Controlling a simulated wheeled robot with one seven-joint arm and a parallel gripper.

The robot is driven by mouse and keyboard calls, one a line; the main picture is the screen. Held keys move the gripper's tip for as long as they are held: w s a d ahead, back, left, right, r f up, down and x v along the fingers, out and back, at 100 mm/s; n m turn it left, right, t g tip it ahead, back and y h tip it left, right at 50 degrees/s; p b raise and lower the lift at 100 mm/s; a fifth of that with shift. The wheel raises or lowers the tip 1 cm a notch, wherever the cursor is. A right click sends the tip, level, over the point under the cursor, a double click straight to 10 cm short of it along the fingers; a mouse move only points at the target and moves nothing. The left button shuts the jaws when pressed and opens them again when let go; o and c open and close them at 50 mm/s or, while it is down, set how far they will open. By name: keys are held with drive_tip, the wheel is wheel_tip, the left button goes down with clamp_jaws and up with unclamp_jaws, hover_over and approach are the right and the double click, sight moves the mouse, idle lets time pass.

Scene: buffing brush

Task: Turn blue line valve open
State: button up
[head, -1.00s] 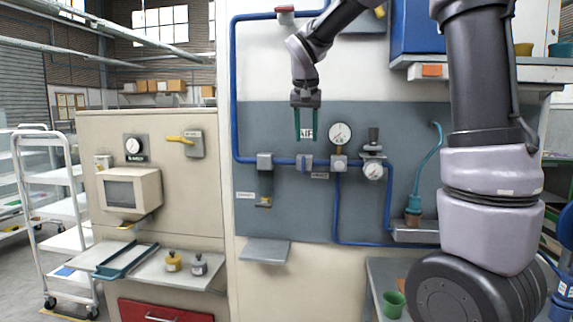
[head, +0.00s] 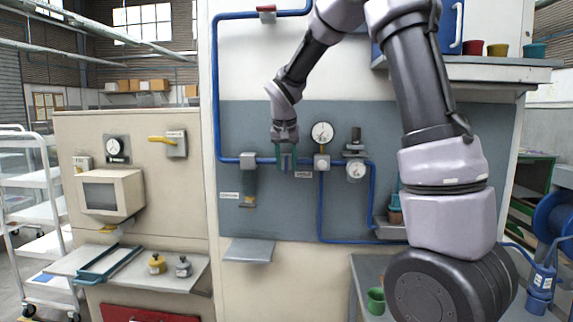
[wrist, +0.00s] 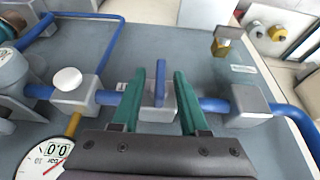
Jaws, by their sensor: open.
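The blue line valve is a grey body on the blue pipe with a flat blue handle (wrist: 160,82). In the wrist view the handle stands crosswise to the pipe. My gripper (wrist: 161,72) is open, with one green finger on each side of the handle and a visible gap on both sides. In the head view my gripper (head: 286,163) hangs in front of the pipe and mostly hides the valve. The blue pipe (head: 218,85) runs down the left of the grey panel, then right through the valve.
A round gauge (head: 322,133) and a regulator with a second gauge (head: 356,170) sit just right of the valve. A grey pipe bracket (wrist: 248,104) is close by on the other side. A small shelf (head: 250,250) juts out below. A yellow-handled valve (head: 175,143) is on the beige panel.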

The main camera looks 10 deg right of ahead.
drive_tip(key=shift+c, duration=0.3)
clamp_jaws()
drive_tip(key=h, duration=0.1)
drive_tip(key=g+h, duration=0.1)
drive_tip(key=h, duration=0.1)
drive_tip(key=shift+a+n+h, duration=0.2)
drive_tip(key=shift+n+h, duration=0.1)
drive_tip(key=shift+n, duration=0.1)
drive_tip(key=n+g+h, duration=0.1)
drive_tip(key=h, duration=0.4)
drive_tip(key=shift+w+a, duration=0.1)
drive_tip(key=n+h, duration=0.1)
drive_tip(key=h, duration=0.3)
drive_tip(key=shift+f+g, duration=0.15)
drive_tip(key=shift+g, duration=0.15)
drive_tip(key=shift+n+h, duration=0.8)
drive_tip(key=shift+h, duration=1.1)
